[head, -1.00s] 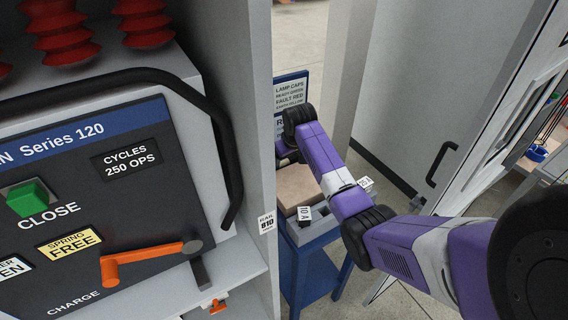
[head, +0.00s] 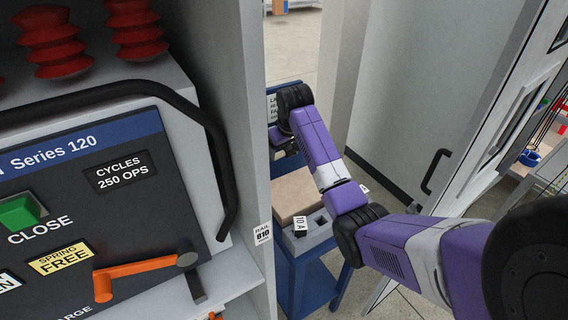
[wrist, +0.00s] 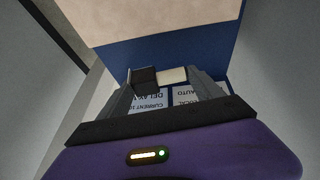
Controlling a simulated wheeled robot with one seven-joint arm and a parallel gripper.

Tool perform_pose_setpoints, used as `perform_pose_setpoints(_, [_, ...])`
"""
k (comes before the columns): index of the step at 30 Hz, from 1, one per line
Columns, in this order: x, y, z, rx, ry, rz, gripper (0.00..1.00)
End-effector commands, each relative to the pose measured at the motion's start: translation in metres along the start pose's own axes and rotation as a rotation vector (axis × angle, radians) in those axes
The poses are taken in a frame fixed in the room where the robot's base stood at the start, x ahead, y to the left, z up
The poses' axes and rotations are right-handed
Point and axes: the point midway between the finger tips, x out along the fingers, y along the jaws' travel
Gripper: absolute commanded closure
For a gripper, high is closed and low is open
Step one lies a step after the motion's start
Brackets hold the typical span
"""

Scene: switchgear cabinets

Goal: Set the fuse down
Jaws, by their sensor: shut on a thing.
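My gripper (wrist: 160,84) is shut on a small block, dark at one end and pale at the other, which I take to be the fuse (wrist: 172,75). It sits between the two grey fingertips in the wrist view, held in front of a blue surface (wrist: 195,50). In the head view my wrist hides the fingertips and the held fuse. Another piece, a block labelled 10 A (head: 299,225), stands in a grey holder (head: 322,234) on a blue stand (head: 306,281).
A tan box (head: 294,193) lies on the stand behind the grey holder. The switchgear cabinet (head: 258,120) with its orange handle (head: 135,269) is close on the left. An open grey door (head: 415,90) stands on the right.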

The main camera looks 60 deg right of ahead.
Motion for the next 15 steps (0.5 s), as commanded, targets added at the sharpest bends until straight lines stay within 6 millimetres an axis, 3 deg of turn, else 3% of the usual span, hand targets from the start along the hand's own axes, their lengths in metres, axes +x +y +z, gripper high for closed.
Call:
perform_pose_setpoints(6, [-0.057,0.007,-0.025,-0.001,0.005,0.001,0.72])
perform_pose_setpoints(15, [-0.102,0.013,-0.043,0.000,0.001,0.000,0.72])
